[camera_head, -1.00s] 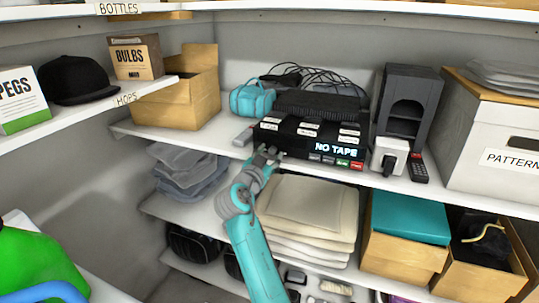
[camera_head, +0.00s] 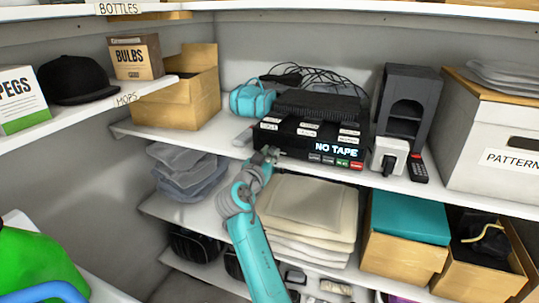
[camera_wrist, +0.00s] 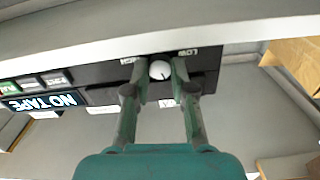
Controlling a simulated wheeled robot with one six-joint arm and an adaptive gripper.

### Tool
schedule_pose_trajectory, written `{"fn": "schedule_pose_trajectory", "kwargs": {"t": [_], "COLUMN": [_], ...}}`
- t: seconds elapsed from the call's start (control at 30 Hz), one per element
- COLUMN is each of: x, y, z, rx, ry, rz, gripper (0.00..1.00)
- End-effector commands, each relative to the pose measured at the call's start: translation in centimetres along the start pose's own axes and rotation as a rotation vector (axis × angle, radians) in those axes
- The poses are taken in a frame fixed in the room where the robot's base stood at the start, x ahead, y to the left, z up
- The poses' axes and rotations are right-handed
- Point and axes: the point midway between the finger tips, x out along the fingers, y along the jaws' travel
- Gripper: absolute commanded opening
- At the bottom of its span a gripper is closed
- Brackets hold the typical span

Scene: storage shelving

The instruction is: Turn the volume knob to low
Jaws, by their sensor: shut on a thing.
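A black tape deck (camera_head: 290,142) with a lit "NO TAPE" display (camera_head: 335,149) stands on the middle shelf. Its white round volume knob (camera_wrist: 160,69) shows in the wrist view, which sees the deck upside down. The "LOW" label (camera_wrist: 187,52) is right of the knob there, and a partly covered "HIGH" label is on the left. A small dark mark shows on the knob. My gripper (camera_wrist: 160,72) has one finger on each side of the knob and is shut on it. In the head view my gripper (camera_head: 268,154) is at the deck's front left, hiding the knob.
A white plug-like device (camera_head: 388,155) and a remote (camera_head: 418,168) stand to the right. Folded cream cloths (camera_head: 305,215) lie on the shelf below my gripper. The shelf edge (camera_wrist: 90,50) is close to my fingers.

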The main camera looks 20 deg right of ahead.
Motion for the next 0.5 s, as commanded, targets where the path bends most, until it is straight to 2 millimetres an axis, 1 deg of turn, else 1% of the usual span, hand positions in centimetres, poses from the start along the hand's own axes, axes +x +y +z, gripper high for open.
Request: {"fn": "schedule_pose_trajectory", "kwargs": {"t": [0.1,0.2,0.33,0.5], "x": [0.0,0.0,0.0,0.0], "y": [-0.02,-0.03,-0.04,-0.04], "z": [-0.01,-0.02,-0.02,-0.02], "rx": [-0.106,-0.175,-0.222,-0.23], "ry": [-0.001,-0.002,-0.002,-0.002], "rz": [0.001,0.001,0.001,0.001], "gripper": [0.0,0.0,0.0,0.0]}}
